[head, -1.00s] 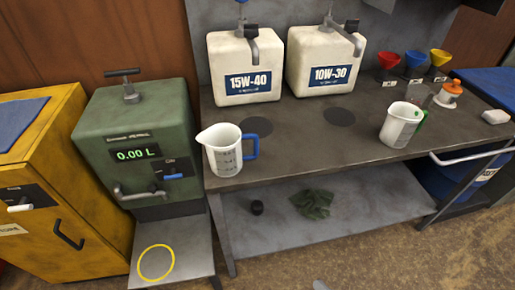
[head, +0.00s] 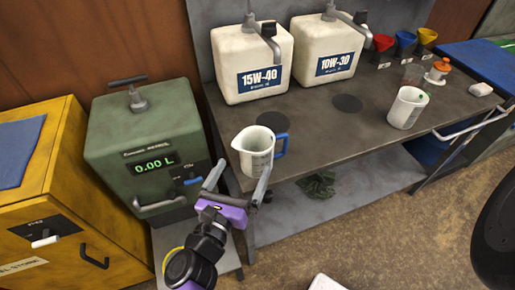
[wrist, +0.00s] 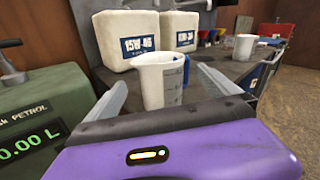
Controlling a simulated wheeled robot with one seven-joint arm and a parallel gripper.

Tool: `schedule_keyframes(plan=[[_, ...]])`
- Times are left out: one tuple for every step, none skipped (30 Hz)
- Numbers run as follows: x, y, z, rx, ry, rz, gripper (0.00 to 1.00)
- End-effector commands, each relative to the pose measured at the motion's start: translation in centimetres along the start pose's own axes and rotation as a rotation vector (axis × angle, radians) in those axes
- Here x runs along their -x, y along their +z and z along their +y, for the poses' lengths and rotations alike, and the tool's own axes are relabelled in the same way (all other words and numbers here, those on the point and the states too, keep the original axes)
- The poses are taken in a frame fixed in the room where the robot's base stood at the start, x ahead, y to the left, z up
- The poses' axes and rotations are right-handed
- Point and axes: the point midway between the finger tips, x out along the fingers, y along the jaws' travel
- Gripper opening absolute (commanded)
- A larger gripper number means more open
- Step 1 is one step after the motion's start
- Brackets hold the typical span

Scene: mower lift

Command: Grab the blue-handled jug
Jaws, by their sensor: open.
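The blue-handled jug (head: 255,152) is a white measuring jug standing upright at the front left edge of the grey workbench (head: 318,140). Its blue handle (head: 281,146) points right. My gripper (head: 238,178) has a purple body and two grey fingers, spread open and empty. It is just in front of the jug, with the fingers reaching toward its two sides. In the wrist view the jug (wrist: 160,80) stands between the open fingers, a little beyond the purple body. I cannot tell whether a finger touches it.
A green petrol dispenser (head: 145,140) stands close on the left. White 15W-40 (head: 252,62) and 10W-30 (head: 326,50) containers stand behind. A second white jug with green on it (head: 407,108) is to the right. The bench middle is clear.

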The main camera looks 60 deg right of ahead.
Motion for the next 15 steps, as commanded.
schedule_keyframes(plan=[[-1.3,0.6,0.0,-0.057,-0.033,-0.002,1.0],[-1.8,0.8,0.0,-0.087,-0.046,-0.004,1.0],[-2.3,1.0,0.0,-0.121,-0.06,-0.007,1.0],[-2.6,1.1,0.0,-0.139,-0.069,-0.008,1.0],[-2.9,1.2,0.0,-0.156,-0.075,-0.009,1.0],[-3.2,1.3,0.0,-0.17,-0.081,-0.01,1.0],[-3.5,1.4,0.0,-0.178,-0.085,-0.011,1.0],[-3.8,1.4,-0.1,-0.183,-0.088,-0.012,1.0],[-4.2,1.5,-0.1,-0.186,-0.089,-0.013,1.0],[-4.5,1.5,-0.2,-0.186,-0.09,-0.014,1.0],[-4.9,1.5,-0.2,-0.186,-0.09,-0.014,1.0],[-5.3,1.5,-0.2,-0.186,-0.089,-0.013,1.0],[-5.6,1.5,-0.2,-0.185,-0.088,-0.013,1.0],[-5.9,1.5,-0.3,-0.184,-0.088,-0.013,1.0],[-6.2,1.5,-0.3,-0.183,-0.089,-0.013,1.0]])
